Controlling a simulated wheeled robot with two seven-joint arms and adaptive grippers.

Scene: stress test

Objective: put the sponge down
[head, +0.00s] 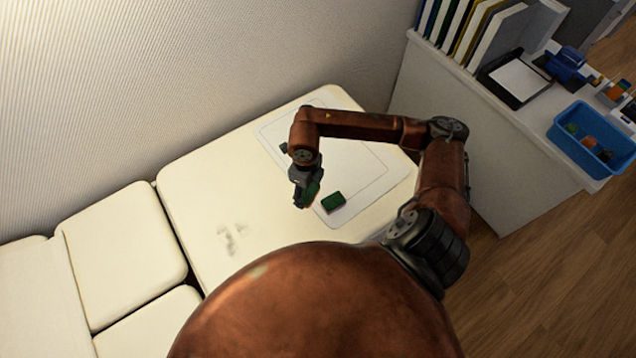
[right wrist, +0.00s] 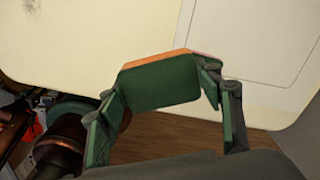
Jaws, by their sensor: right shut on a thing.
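My right gripper (head: 306,196) points down over the padded cream surface, by the near left edge of a flat white board (head: 365,177). In the right wrist view, its fingers (right wrist: 163,95) are shut on the sponge (right wrist: 160,84), a green block with an orange layer along its far edge. The sponge is held between the fingertips. In the head view only a little green shows at the fingers, partly hidden by the gripper. I cannot tell how high the sponge is above the surface. My left gripper is not in view.
A grey smudge (head: 231,240) marks the padded surface (head: 195,190), which is otherwise clear there. A white cabinet with books and a blue bin (head: 567,143) stands at right.

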